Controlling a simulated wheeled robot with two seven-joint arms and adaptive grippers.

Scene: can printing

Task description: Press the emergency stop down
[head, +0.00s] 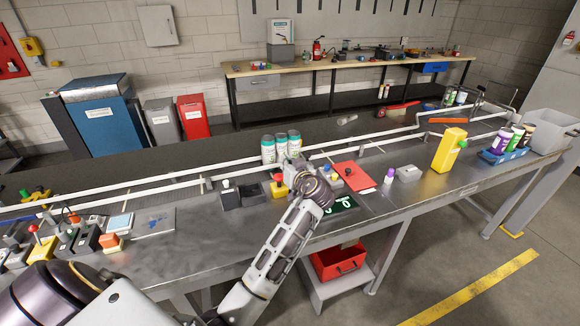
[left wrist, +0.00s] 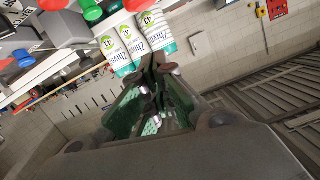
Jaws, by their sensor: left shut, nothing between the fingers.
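A yellow box with a red button on top, which looks like the emergency stop (head: 278,186), sits on the metal bench in the head view, just left of my left wrist. My left gripper (head: 292,167) is over the bench beside it, near white cans with teal lids (head: 268,150); its fingers are small and partly hidden by my wrist. In the left wrist view, the gripper (left wrist: 160,72) is shut and empty, pointing toward the cans (left wrist: 135,42). My right gripper is not in view.
A dark box (head: 252,192) stands left of the yellow box. White rails (head: 110,198) run behind. Several control boxes crowd the left end.

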